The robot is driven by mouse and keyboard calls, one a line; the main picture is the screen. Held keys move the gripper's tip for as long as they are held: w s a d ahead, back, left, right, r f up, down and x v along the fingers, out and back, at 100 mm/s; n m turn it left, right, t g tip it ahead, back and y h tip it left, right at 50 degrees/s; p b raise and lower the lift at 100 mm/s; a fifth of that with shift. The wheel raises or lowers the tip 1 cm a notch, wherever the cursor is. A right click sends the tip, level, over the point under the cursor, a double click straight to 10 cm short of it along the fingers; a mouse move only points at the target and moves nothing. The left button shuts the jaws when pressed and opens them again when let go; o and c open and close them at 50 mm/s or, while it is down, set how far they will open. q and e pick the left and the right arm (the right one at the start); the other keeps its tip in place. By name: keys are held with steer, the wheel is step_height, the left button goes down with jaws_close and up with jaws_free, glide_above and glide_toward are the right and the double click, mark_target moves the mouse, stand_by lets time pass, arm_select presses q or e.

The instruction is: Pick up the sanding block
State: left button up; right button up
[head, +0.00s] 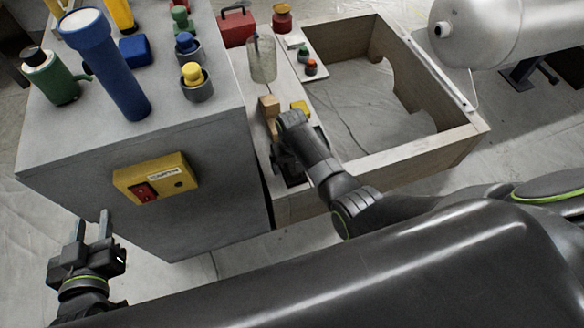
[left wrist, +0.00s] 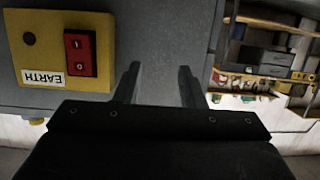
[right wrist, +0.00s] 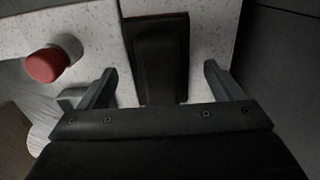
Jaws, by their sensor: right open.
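A black block with a raised dark grip and a thin reddish-brown edge, seemingly the sanding block (right wrist: 160,55), lies on a pale speckled top in the right wrist view. My right gripper (right wrist: 160,78) is open, with one finger on each side of the block and visible gaps to both. In the head view my right gripper (head: 284,163) is over the narrow top, and its arm largely hides what is under it. My left gripper (head: 92,220) is open and empty in front of the grey cabinet; it also shows open in the left wrist view (left wrist: 158,75).
A red-capped item (right wrist: 48,64) stands beside the right gripper. The grey cabinet (head: 205,225) carries a yellow switch box (head: 157,178), a blue torch (head: 112,75) and several containers. A tan wooden piece (head: 267,103) and a clear cup (head: 262,60) stand nearby. The wooden frame (head: 420,155) is open inside.

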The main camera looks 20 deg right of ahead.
arm_select(q)
steer(key=shift+w+a+r+t+y, duration=0.15)
steer(key=shift+w+r+t, duration=0.15)
steer(key=shift+r+t, duration=0.55)
steer(key=shift+w+d+r+t+y, duration=0.2)
steer(key=shift+r+t, duration=0.25)
steer(key=shift+r, duration=0.8)
arm_select(e)
steer(key=shift+f, duration=0.55)
steer(key=c, duration=1.2)
arm_select(q)
steer(key=shift+f, duration=0.1)
